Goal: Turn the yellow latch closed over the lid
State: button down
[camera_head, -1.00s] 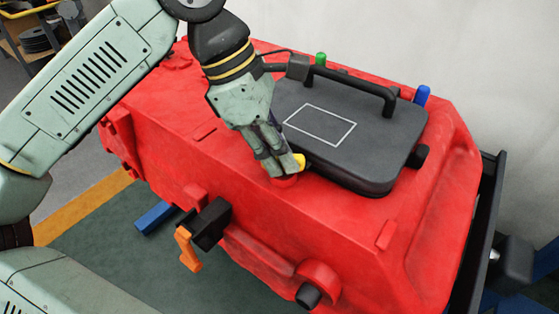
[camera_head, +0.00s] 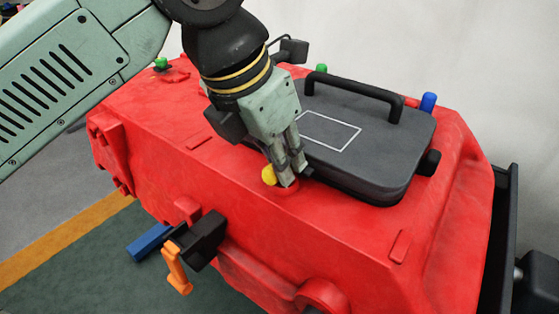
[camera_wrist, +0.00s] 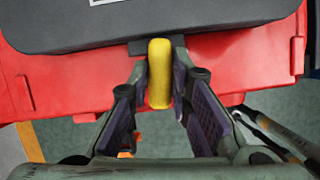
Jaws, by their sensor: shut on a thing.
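The yellow latch (camera_head: 269,175) sits on top of the red tank, beside the near-left edge of the dark grey lid (camera_head: 370,165). My gripper (camera_head: 287,180) points down at it, with its fingers hiding much of it; a rounded yellow end shows left of the fingers. In the wrist view the latch (camera_wrist: 159,80) stands lengthwise between my two fingers, which are closed on its sides. Its upper end reaches a dark tab at the edge of the lid (camera_wrist: 220,22). How far it overlaps the lid cannot be told. The lid lies flat.
The red tank (camera_head: 200,160) fills the middle. The lid carries a black handle (camera_head: 350,85). A blue peg (camera_head: 428,102) and a green peg (camera_head: 321,69) stand behind it. An orange lever (camera_head: 178,268) and a blue bar (camera_head: 149,242) stick out at the tank's front.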

aim_at(270, 170)
jog(key=shift+n, duration=0.7)
jog(key=c, duration=1.8)
grip_release()
jog(key=shift+t, duration=0.3)
jog(key=shift+o, duration=0.2)
jog(key=shift+r, duration=0.1)
jog(key=shift+s+r, duration=0.15)
jog(key=shift+r, duration=0.1)
jog(key=v, duration=0.4)
jog(key=shift+s+a+r, duration=0.1)
jog(key=shift+r, duration=0.3)
jog(key=s+a, duration=0.6)
jog(key=s, duration=0.3)
jog(key=shift+s+a+f, duration=0.2)
jog(key=shift+s+a, duration=0.15)
jog(key=shift+a, duration=0.05)
jog(key=shift+d, duration=0.1)
